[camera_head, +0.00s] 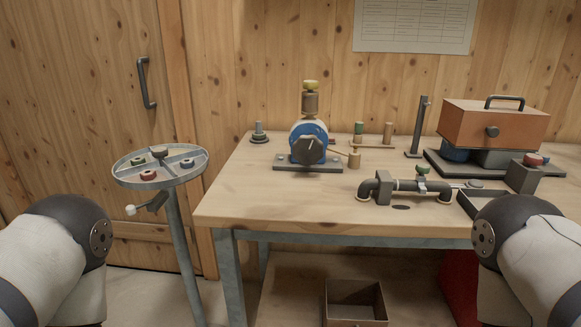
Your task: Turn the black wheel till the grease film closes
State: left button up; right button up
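A black wheel (310,150), a many-sided knob with a pale pointer mark, sits on the front of a round blue machine (296,133). The machine stands on a dark base plate (284,168) near the back left of the wooden workbench (270,205). I cannot make out a grease film. Only rounded links of my two arms show at the lower left and lower right. Neither gripper is in view, and nothing touches the wheel.
A round divided tray (126,175) on a stand is left of the bench. A dark pipe with a green-handled valve (422,180) lies at the front right. An orange-brown box (492,125) stands behind it. The bench's front left is clear. An open bin (357,319) is below.

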aim_at(307, 150)
jog(key=i+l+u, duration=0.15)
jog(key=u, duration=0.2)
jog(key=i+l+u, duration=0.1)
jog(key=l+u, duration=0.55)
jog(key=i+l, duration=0.05)
jog(key=l, duration=0.05)
